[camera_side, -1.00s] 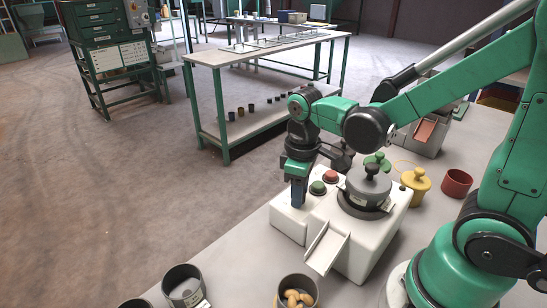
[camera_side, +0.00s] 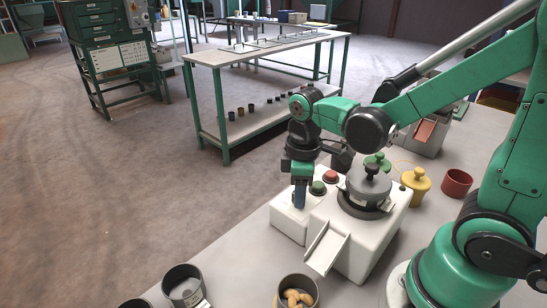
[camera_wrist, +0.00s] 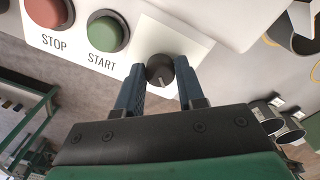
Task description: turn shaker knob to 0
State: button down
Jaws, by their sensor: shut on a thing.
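The shaker (camera_side: 385,225) is a white machine on the bench with a dark round hopper and a lid. Its small dark knob (camera_wrist: 160,68) sits on a white plate beside the green START button (camera_wrist: 106,32) and the red STOP button (camera_wrist: 48,10). My gripper (camera_wrist: 159,78) points down at the knob, with its two blue fingers shut on the knob's sides. A light mark shows on the knob's near edge in the wrist view; no scale numbers are readable. In the side view my gripper (camera_side: 299,206) hides the knob.
A chute (camera_side: 325,248) slopes from the shaker's front. A cup of nuts (camera_side: 298,283) and a grey cup (camera_side: 184,287) stand at the bench's front. A yellow lidded pot (camera_side: 415,185) and a red cup (camera_side: 457,183) stand to the right.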

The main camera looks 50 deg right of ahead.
jog(key=c, duration=0.5)
grip_release()
jog(key=shift+c, duration=0.2)
jog(key=shift+r, duration=0.1)
jog(key=shift+r, duration=2.75)
jog(key=m+t, duration=0.3)
jog(key=m, duration=0.1)
jog(key=shift+s+a+r+t, duration=0.25)
jog(key=shift+a+r+t, duration=0.1)
jog(key=shift+t, duration=0.05)
jog(key=m+t, duration=0.3)
jog(key=shift+w+a+r, duration=0.1)
jog(key=shift+a+r, duration=0.15)
jog(key=shift+r, duration=0.1)
